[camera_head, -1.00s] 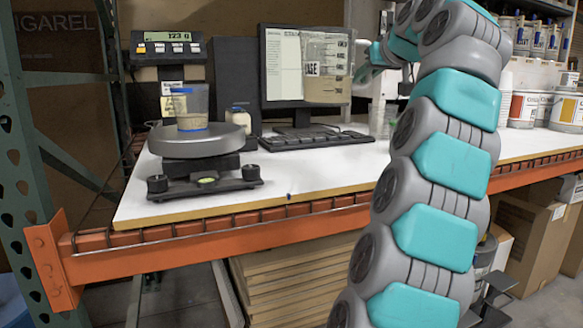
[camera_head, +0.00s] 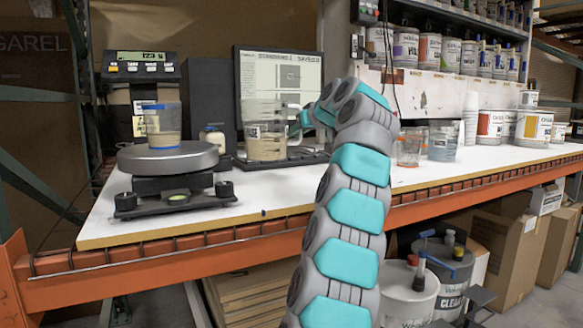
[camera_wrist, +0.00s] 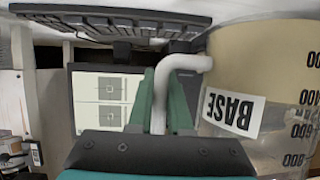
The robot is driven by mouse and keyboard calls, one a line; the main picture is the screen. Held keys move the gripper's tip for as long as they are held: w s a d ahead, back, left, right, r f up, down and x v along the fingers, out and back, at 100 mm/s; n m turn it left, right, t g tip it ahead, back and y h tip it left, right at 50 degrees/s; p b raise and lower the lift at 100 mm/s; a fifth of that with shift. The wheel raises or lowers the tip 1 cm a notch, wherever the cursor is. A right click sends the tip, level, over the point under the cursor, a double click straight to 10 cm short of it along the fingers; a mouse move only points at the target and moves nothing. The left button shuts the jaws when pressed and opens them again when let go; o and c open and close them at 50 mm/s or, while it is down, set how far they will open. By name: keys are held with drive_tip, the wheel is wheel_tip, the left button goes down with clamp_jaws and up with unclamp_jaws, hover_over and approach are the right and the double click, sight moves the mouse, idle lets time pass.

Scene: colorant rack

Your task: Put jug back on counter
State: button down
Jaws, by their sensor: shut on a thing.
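The jug (camera_head: 265,132) is a clear measuring jug with beige contents in its lower part. It is upright in front of the monitor and keyboard, over the white counter (camera_head: 250,190); whether its base touches the counter I cannot tell. In the wrist view, which is upside down, the jug (camera_wrist: 265,60) fills the right side and shows a "BASE" label. My gripper (camera_wrist: 160,100) has its green fingers shut on the jug's white handle (camera_wrist: 185,62). In the head view my gripper (camera_head: 300,122) is at the jug's right side, partly hidden by my arm.
A scale (camera_head: 168,157) holding a clear cup (camera_head: 162,125) stands left of the jug, with a small white bottle (camera_head: 212,140) between. The keyboard (camera_head: 300,157) and monitor (camera_head: 280,75) are behind. Clear cups (camera_head: 442,143) and paint cans (camera_head: 534,127) stand right. The counter's front strip is clear.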

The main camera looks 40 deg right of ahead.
drive_tip(key=shift+f+b, duration=0.65)
drive_tip(key=shift+f, duration=0.65)
drive_tip(key=shift+f+b, duration=0.35)
drive_tip(key=shift+f, duration=1.6)
drive_tip(key=shift+f, duration=0.15)
drive_tip(key=c, duration=0.8)
unclamp_jaws()
drive_tip(key=shift+c, duration=0.2)
drive_tip(key=shift+r, duration=0.2)
drive_tip(key=b+v, duration=0.1)
drive_tip(key=v, duration=1.1)
drive_tip(key=shift+s+f, duration=0.1)
drive_tip(key=shift+f, duration=0.05)
